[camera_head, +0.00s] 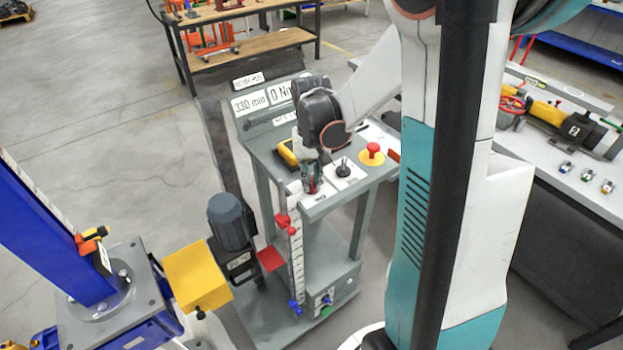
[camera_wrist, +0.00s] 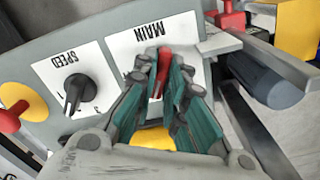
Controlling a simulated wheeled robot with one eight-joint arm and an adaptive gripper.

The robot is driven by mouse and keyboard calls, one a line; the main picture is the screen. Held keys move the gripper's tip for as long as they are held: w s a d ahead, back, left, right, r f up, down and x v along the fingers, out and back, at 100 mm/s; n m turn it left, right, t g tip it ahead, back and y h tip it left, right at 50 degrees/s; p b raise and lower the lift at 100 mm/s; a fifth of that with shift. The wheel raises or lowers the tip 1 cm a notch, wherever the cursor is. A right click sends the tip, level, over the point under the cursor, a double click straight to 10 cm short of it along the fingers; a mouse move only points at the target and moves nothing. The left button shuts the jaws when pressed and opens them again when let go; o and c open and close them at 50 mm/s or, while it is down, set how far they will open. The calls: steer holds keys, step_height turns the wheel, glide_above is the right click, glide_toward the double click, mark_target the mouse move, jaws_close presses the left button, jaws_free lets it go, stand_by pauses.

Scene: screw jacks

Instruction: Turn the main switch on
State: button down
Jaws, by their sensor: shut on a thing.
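The main switch is a red handle (camera_wrist: 163,66) on a white plate (camera_wrist: 188,35) marked MAIN, shown in the wrist view at upper middle. My gripper (camera_wrist: 165,68) has its two fingers on either side of the red handle and is shut on it. In the head view my gripper (camera_head: 312,180) reaches down onto the front edge of the grey console (camera_head: 325,203), with a bit of the red handle between the fingers. The exact angle of the handle is partly hidden by the fingers.
A black SPEED knob (camera_wrist: 75,90) sits beside the main plate. A red emergency button on a yellow base (camera_head: 372,152) is further right in the head view. A red clamp (camera_head: 283,221) is below the console edge.

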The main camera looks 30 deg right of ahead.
mark_target(312, 181)
steer(key=n, duration=0.5)
steer(key=shift+n, duration=0.3)
stand_by(0.4)
steer(key=c, duration=1.6)
jaws_free()
steer(key=shift+c, duration=0.2)
step_height(312, 181, up, 12)
steer(key=shift+a+b, duration=0.15)
steer(key=shift+b, duration=0.15)
